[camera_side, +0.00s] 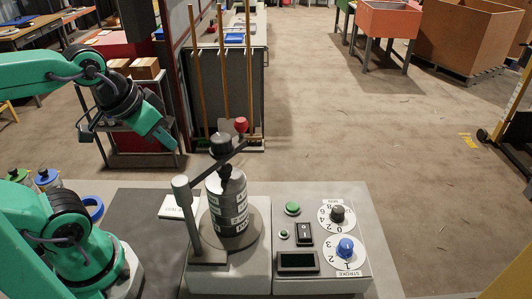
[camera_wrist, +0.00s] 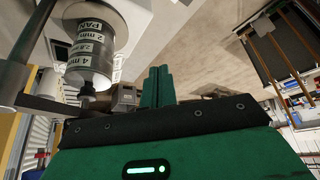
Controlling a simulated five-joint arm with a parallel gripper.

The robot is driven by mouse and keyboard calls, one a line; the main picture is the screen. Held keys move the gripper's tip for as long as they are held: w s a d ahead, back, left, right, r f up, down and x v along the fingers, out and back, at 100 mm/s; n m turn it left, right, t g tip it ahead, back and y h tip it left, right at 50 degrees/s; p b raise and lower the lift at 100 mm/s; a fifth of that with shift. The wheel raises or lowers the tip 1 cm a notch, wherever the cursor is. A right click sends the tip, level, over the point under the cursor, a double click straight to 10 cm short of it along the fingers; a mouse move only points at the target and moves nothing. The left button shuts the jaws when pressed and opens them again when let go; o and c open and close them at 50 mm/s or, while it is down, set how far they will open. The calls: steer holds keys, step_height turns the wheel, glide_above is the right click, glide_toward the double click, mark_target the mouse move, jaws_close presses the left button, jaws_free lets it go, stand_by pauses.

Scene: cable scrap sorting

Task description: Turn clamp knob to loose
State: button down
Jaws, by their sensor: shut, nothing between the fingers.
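A black knob (camera_side: 220,143) sits on the clamp bar (camera_side: 203,169) above a grey stack of labelled sieves (camera_side: 228,201). Whether the clamp is tight or loose cannot be told. That view shows the sieve stack (camera_wrist: 88,50) upside down at upper left, with the clamp bar (camera_wrist: 40,105) below; the red knob is not seen.
The grey post (camera_side: 189,220) stands left of the stack. Lidded jars (camera_side: 47,179) and a blue ring (camera_side: 93,208) are at left.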

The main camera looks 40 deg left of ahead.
steer(key=c, duration=2.2)
jaws_free()
steer(key=c, duration=1.4)
jaws_free()
steer(key=shift+w+d+r, duration=0.1)
steer(key=shift+r, duration=0.05)
steer(key=shift+c, duration=0.2)
steer(key=shift+o, duration=0.7)
steer(key=shift+d+r+m, duration=0.15)
steer(key=shift+r+m, duration=0.05)
steer(key=shift+m, duration=0.2)
step_height(320, 180, up, 12)
steer(key=m+g, duration=0.6)
steer(key=m, duration=1.1)
glide_above(220, 137)
steer(key=shift+r, duration=0.2)
steer(key=shift+f, duration=0.15)
steer(key=shift+f, duration=3.8)
